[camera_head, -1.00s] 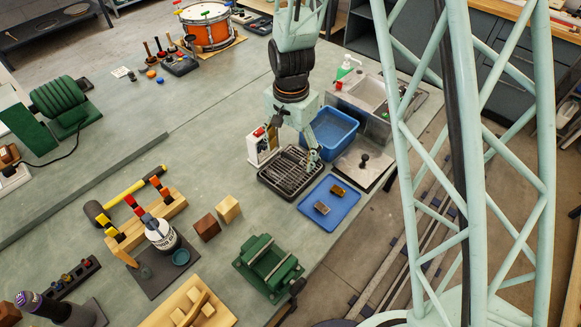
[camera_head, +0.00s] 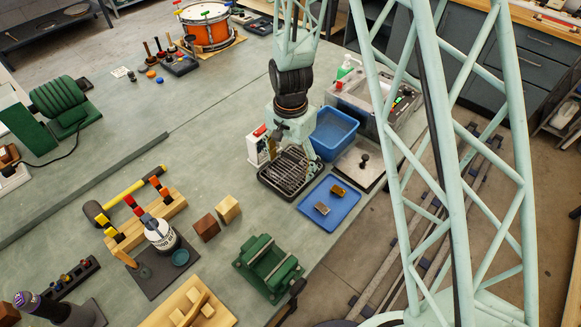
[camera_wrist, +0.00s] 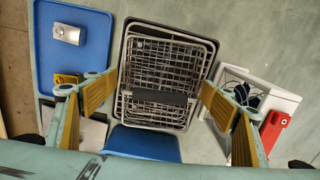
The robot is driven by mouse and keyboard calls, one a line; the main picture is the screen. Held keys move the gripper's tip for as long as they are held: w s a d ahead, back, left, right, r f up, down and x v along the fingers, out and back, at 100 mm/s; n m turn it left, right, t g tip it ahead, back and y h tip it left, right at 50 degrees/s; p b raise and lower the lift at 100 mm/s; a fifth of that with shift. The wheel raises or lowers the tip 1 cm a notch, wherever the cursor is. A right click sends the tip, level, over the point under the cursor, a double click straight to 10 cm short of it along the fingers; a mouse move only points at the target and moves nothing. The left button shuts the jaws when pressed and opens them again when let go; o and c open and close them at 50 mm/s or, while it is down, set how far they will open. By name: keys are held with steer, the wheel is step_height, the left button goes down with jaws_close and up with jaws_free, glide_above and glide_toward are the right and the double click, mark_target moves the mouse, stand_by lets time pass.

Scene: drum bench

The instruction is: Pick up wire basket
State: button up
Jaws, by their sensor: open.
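The wire basket (camera_head: 292,172) sits on or in a dark shallow tray (camera_head: 272,190) on the bench. In the wrist view the grey mesh basket (camera_wrist: 155,65) lies in the middle of the picture, with a dark handle bar (camera_wrist: 160,97) across it. My gripper (camera_wrist: 157,92) is open, its two yellow-padded fingers apart on the left and right of the handle bar. In the head view my gripper (camera_head: 294,146) is over the far part of the basket and hides some of it. I cannot tell how high above the handle the fingers are.
A blue bin (camera_head: 334,133) stands close beside the basket. A blue flat tray (camera_head: 327,211) holds two small blocks nearby. A white box with a red part (camera_head: 254,148) stands on the left. A green vise (camera_head: 268,266) is nearer the bench edge.

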mark_target(290, 156)
steer(key=c, duration=1)
steer(key=shift+r, duration=0.15)
steer(key=shift+r, duration=1.6)
steer(key=s+d, duration=0.2)
steer(key=s, duration=0.2)
steer(key=s+d+r, duration=0.1)
steer(key=s+d, duration=0.1)
steer(key=s, duration=0.3)
steer(key=s+d, duration=0.3)
steer(key=s, duration=0.2)
steer(key=shift+s+r, duration=0.15)
steer(key=shift+r, duration=0.1)
